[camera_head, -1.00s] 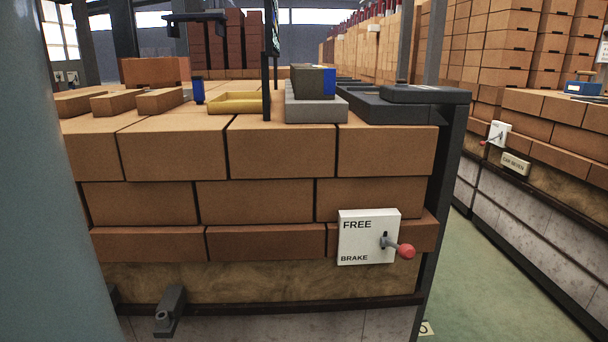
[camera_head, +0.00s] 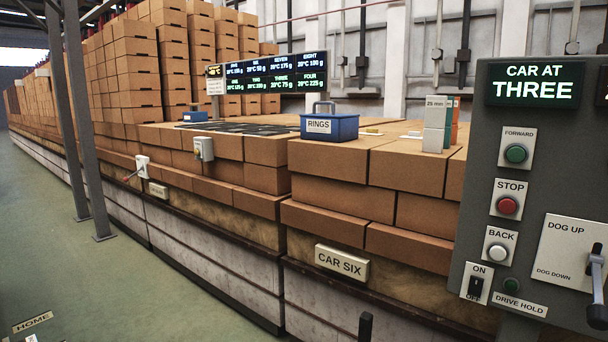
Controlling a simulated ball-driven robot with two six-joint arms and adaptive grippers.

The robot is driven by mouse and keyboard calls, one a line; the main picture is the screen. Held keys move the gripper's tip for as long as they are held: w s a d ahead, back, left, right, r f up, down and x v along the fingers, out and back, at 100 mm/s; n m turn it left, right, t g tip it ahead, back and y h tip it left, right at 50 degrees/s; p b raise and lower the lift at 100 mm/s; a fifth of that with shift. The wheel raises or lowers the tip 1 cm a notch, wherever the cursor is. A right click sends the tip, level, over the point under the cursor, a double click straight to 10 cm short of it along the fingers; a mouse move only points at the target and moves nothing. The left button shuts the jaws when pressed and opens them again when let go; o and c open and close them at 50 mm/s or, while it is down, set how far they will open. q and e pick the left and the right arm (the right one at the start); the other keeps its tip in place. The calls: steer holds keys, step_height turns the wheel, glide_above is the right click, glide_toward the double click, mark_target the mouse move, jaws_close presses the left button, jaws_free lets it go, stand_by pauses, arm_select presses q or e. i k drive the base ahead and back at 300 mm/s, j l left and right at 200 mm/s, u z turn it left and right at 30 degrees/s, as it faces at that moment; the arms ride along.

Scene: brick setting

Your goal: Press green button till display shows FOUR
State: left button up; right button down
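A grey control panel stands at the right of the head view. Under that are a red STOP button (camera_head: 507,206) and a white BACK button (camera_head: 497,251). An ON/OFF switch (camera_head: 476,288) and a dark green round piece (camera_head: 511,286) by the DRIVE HOLD label sit at the bottom. Neither of my grippers shows in this view.
A DOG UP/DOG DOWN lever (camera_head: 594,270) sticks out at the panel's right. Left of the panel, a brick car labelled CAR SIX (camera_head: 342,262) bears a blue RINGS box (camera_head: 329,126). A grey post (camera_head: 84,120) stands at left, beside open green floor (camera_head: 90,270).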

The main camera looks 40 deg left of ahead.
mark_target(516, 154)
steer(key=i+l, duration=0.7)
